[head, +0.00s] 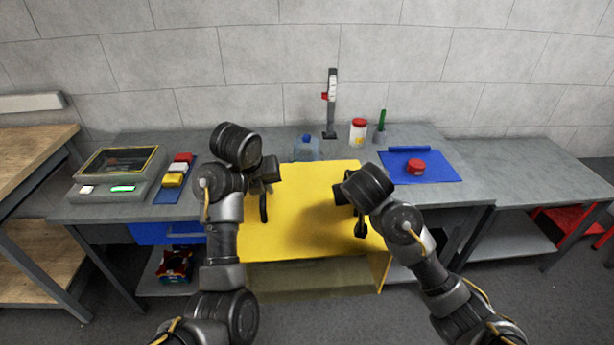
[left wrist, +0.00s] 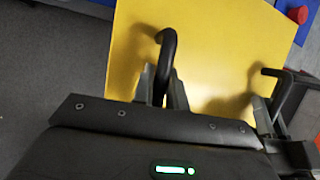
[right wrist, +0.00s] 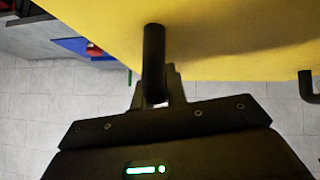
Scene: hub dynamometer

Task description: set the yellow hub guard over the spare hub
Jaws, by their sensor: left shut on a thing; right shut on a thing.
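The yellow hub guard (head: 308,205) is a large box-like cover, its broad yellow face turned up in the middle of the head view, in front of and overlapping the grey bench. It also fills much of the left wrist view (left wrist: 215,60) and the top of the right wrist view (right wrist: 230,30). My left gripper (left wrist: 162,88) is shut on one black handle (left wrist: 167,48) of the guard. My right gripper (right wrist: 156,92) is shut on the other black handle (right wrist: 153,50). I cannot make out the spare hub in any view; the guard and arms cover part of the bench.
On the grey bench (head: 465,195), a device with a dark screen (head: 118,162) stands left, beside colored blocks (head: 173,180). A blue jug (head: 306,148), an upright stand (head: 331,105) and a red-lidded jar (head: 358,131) stand behind the guard. A blue mat (head: 440,172) holds a red part (head: 416,167).

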